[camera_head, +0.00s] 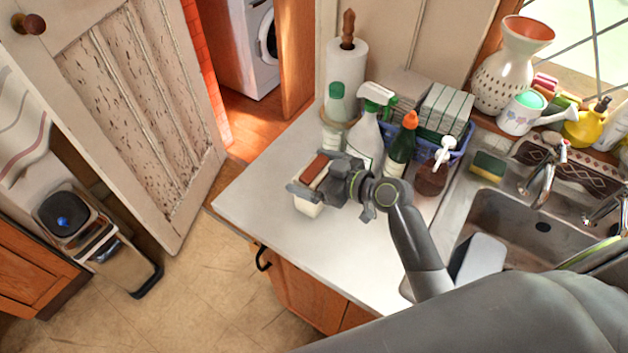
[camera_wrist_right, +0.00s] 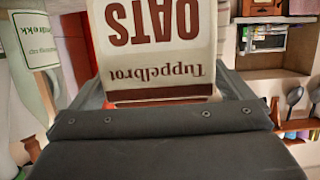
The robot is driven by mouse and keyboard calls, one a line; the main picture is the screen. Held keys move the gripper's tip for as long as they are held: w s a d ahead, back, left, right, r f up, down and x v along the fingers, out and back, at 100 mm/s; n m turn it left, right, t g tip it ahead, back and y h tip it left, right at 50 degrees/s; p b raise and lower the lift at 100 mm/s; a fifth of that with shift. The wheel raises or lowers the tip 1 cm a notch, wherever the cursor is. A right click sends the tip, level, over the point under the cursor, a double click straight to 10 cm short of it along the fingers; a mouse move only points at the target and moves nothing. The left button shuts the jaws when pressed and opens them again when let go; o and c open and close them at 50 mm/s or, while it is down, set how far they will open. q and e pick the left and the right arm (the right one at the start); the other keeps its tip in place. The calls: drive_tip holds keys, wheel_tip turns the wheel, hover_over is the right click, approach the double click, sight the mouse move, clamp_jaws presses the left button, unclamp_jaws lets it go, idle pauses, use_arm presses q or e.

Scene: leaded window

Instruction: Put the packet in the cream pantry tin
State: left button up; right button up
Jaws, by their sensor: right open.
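A cream packet (camera_head: 308,208) with a reddish-brown top stands on the pale counter in the head view. In the right wrist view the packet (camera_wrist_right: 160,50) appears upside down, with "OATS" and "Tuppelbrot" in brown print and a brown band. My right gripper (camera_head: 316,176) is open at the packet's upper part, with its fingers on either side; contact cannot be told. I cannot make out a cream pantry tin for certain. A pale round object (camera_head: 331,138) behind the gripper is mostly hidden. My left gripper is not in view.
The sink (camera_head: 530,225) is at the right. The counter's left and front part (camera_head: 258,190) is clear.

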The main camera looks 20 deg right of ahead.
drive_tip(key=shift+x, duration=0.85)
